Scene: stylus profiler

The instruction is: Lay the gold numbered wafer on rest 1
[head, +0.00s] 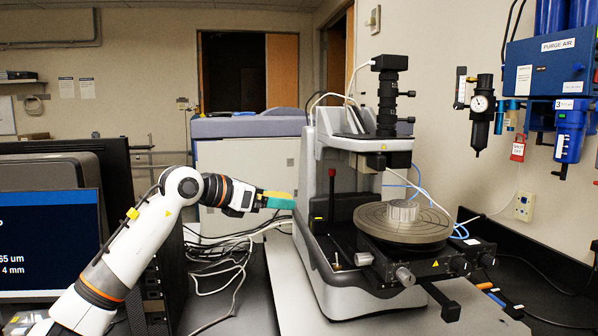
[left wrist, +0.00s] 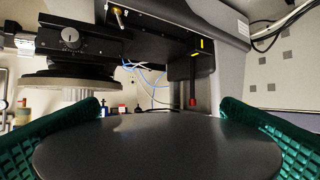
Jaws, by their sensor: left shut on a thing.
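My left gripper (head: 280,199) reaches in from the left in the head view, its green fingers close to the left side of the profiler (head: 345,290). The left wrist view shows its two green fingers (left wrist: 165,135) on either side of a wide, smooth, dark grey disc (left wrist: 165,150), and they are shut on it. The disc's visible face shows no gold and no number, so I cannot tell whether it is the gold wafer. I cannot make out the disc in the head view. No rest marked 1 is readable. My right gripper is not in view.
The profiler's round stage (head: 374,222) bears a ribbed pale cylinder (head: 403,211) under the camera column (head: 387,110). Loose cables (head: 235,262) lie left of the profiler. A monitor (head: 45,240) stands at far left. A regulator and blue filters hang on the right wall.

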